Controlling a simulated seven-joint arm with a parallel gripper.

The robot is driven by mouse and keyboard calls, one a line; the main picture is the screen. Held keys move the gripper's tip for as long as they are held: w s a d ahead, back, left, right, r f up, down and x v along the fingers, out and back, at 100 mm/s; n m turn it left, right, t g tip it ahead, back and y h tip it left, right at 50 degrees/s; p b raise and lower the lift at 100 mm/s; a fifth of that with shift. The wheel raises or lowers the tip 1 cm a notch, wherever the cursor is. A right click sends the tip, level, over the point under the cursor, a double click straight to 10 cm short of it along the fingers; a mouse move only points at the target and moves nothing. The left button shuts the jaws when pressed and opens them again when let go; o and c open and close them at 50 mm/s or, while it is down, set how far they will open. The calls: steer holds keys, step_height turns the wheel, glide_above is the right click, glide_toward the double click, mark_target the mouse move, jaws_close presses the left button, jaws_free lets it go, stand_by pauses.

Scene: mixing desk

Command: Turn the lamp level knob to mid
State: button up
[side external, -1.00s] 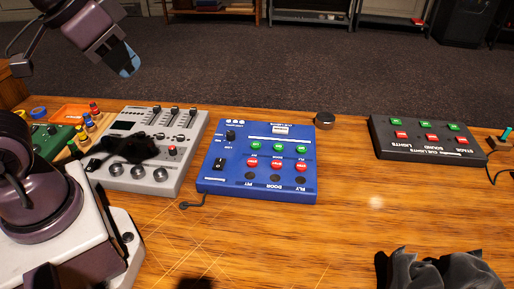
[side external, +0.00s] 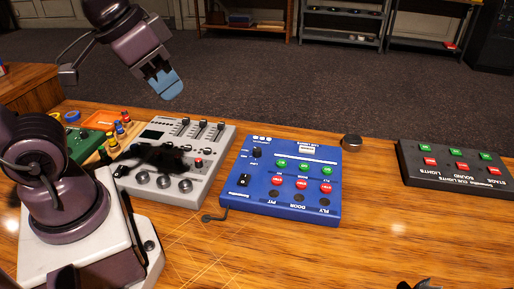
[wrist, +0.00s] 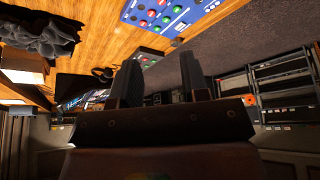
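The blue panel (side external: 236,196) lies on the wooden desk in the side external view, with green and red buttons, a black knob (side external: 257,152) near its back left corner and a black switch at its front left. The knob's label is too small to read, so I cannot tell that it is the lamp level knob, nor its setting. My gripper (side external: 167,86) hangs well above the desk's back edge, left of the blue panel and touching nothing. In the wrist view my gripper (wrist: 161,72) has its fingers apart and empty. Part of the blue panel (wrist: 135,8) shows at the top there.
A black button box (side external: 412,180) stands at the right. A round dark puck (side external: 352,142) sits behind the blue panel. The front desk is mostly clear.

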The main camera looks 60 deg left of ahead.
steer(key=shift+o, duration=0.6)
steer(key=w+a+f+g, duration=0.3)
steer(key=w+f, duration=0.3)
steer(key=w, duration=0.3)
steer(key=shift+w+a+f+n+g, duration=0.15)
steer(key=shift+n+g, duration=0.15)
steer(key=shift+g, duration=0.1)
steer(key=m+g, duration=0.1)
steer(key=m, duration=0.3)
glide_toward(256, 149)
steer(key=shift+y, duration=0.3)
step_height(256, 149, down, 9)
steer(key=shift+w+f, duration=0.15)
steer(key=c, duration=0.9)
